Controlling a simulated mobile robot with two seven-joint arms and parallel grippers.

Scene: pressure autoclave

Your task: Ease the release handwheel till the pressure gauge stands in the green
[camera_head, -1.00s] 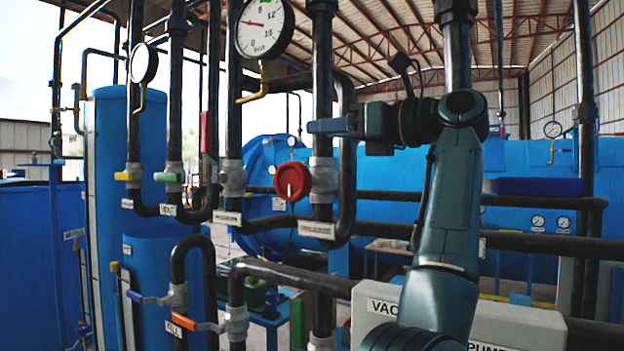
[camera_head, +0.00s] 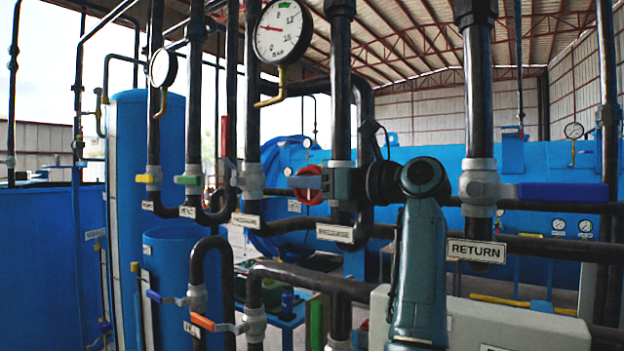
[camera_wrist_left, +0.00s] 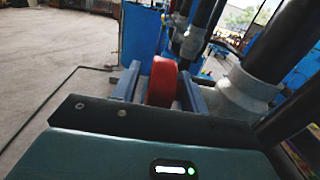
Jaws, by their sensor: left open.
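The red release handwheel (camera_head: 309,198) sits on the black pipe. My left gripper (camera_head: 303,183) is at it, partly covering it in the head view. In the left wrist view the red wheel (camera_wrist_left: 162,82) stands between the two blue-grey fingers of my left gripper (camera_wrist_left: 161,72). The fingers are open, one on each side of the wheel; whether either touches it I cannot tell. The large round pressure gauge (camera_head: 282,32) hangs above. Its red needle points to the left, and a green mark shows at the top of the dial. My right gripper is not in view.
Black pipes carry a yellow lever (camera_head: 147,178), a green lever (camera_head: 187,180), a blue lever (camera_head: 157,297) and an orange lever (camera_head: 204,322). A smaller gauge (camera_head: 163,67) is at left. A RETURN label (camera_head: 477,251) is on the right pipe. Pipes stand close around my arm.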

